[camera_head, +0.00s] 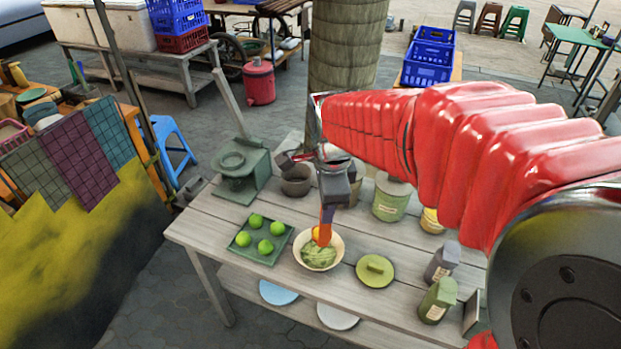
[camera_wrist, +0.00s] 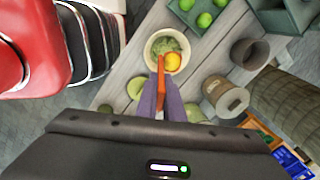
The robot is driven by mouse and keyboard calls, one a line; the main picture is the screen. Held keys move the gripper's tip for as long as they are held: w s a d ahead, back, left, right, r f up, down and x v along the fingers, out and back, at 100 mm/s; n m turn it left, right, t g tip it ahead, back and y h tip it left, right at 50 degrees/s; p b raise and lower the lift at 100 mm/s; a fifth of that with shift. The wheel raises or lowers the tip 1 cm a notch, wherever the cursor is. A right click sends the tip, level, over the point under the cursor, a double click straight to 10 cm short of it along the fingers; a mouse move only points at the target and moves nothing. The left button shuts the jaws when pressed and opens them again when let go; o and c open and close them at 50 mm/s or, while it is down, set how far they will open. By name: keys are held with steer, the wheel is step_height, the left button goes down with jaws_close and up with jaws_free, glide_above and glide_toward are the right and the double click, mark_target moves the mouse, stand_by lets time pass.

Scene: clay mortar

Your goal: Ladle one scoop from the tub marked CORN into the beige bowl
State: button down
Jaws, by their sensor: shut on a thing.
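My gripper (camera_head: 327,213) is shut on the handle of an orange ladle (camera_head: 325,229) and points down over the table. The ladle's head is in the beige bowl (camera_head: 304,257), above or against shredded green food (camera_head: 318,257). A yellow-orange rounded patch (camera_wrist: 172,62) shows at the ladle head in the wrist view; I cannot tell how much of it is corn. The beige bowl (camera_wrist: 149,62) appears there too, beyond my fingers (camera_wrist: 161,92). A labelled green tub (camera_head: 390,204) and a labelled grey-beige tub (camera_wrist: 218,100) stand behind; their lettering is too small to read.
A green tray (camera_head: 243,257) of limes lies left of the bowl, a green lid (camera_head: 375,271) right. A dark mortar (camera_head: 296,181) and a green press (camera_head: 240,172) stand behind. Bottles (camera_head: 438,300) and a small yellow container (camera_head: 432,221) are at the right.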

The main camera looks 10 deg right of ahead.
steer(key=shift+a, duration=0.15)
steer(key=s+d+f+m+t+y, duration=0.1)
steer(key=d+f+t+y, duration=0.1)
steer(key=d+f+y, duration=0.8)
steer(key=shift+s+d+y, duration=0.3)
steer(key=shift+d+y, duration=1.5)
steer(key=shift+d, duration=0.4)
steer(key=shift+a, duration=0.15)
stand_by(0.6)
